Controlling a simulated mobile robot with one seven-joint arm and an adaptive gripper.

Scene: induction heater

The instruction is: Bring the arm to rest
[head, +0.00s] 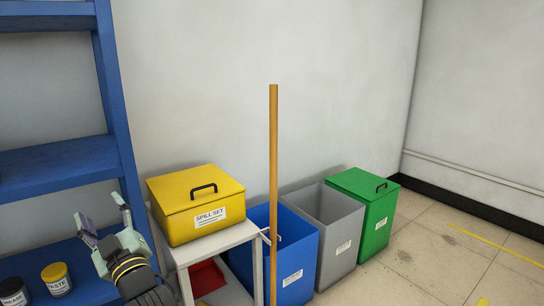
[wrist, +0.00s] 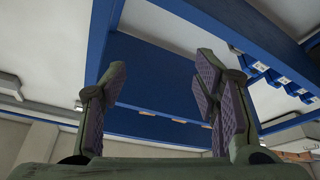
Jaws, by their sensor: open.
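My gripper (head: 103,222) is at the lower left of the head view, in front of the blue shelf (head: 112,100) and left of the yellow spill set box. Its fingers point up, stand apart and hold nothing. In the wrist view my gripper (wrist: 158,100) also shows open, with a clear gap between the two purple-padded fingers. Behind them are the blue shelf's underside (wrist: 160,65) and the ceiling. I see no contact between the fingers and the shelf.
A yellow spill set box (head: 195,208) sits on a white stand (head: 213,249). Blue (head: 295,270), grey (head: 340,230) and green (head: 375,220) bins stand to the right. A wooden pole (head: 273,180) rises before them. Two jars (head: 57,280) (head: 13,292) sit at the lower left. Floor at right is clear.

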